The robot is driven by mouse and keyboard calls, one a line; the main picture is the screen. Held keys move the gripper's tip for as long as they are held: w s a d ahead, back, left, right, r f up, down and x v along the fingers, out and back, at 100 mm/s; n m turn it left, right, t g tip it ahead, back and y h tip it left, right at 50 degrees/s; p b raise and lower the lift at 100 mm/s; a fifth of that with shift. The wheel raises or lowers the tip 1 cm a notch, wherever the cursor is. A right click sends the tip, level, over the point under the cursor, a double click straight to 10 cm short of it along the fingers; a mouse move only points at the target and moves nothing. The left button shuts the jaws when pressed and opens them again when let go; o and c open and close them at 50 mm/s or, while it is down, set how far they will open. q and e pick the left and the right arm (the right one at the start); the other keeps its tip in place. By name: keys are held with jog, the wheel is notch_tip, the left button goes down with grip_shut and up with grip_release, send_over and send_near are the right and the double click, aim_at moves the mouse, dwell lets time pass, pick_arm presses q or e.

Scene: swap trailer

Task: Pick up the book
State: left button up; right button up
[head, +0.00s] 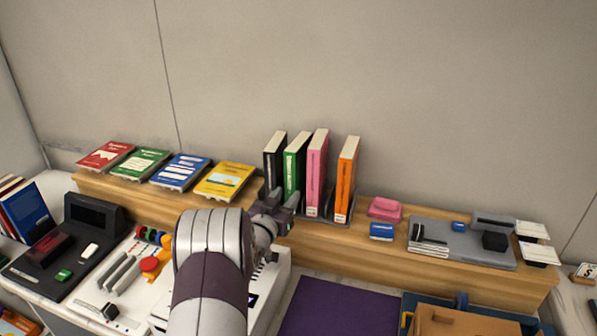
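Upright books stand in a dark holder on the wooden shelf: a black book (273,160), a green book (295,165), a pink book (316,170) and an orange book (346,178). Several books lie leaning on the shelf to the left: red (105,155), green (140,162), blue (180,171) and yellow (225,181). Which book is meant cannot be told. My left gripper (280,203) is in front of the black and green upright books, near their lower ends. Whether its fingers are apart, or touch a book, is unclear. My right gripper is out of view.
Right of the books are a pink block (385,209), a blue box (382,231) and a grey tray (462,244) with small items. Below lie a purple mat (340,308) and a brown box (450,322). Devices crowd the left. A wall stands behind.

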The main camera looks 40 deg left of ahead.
pick_arm(q)
jog(key=x, duration=0.2)
jog(key=shift+w, duration=0.3)
jog(key=shift+r, duration=0.1)
grip_shut()
jog(key=shift+a, duration=0.1)
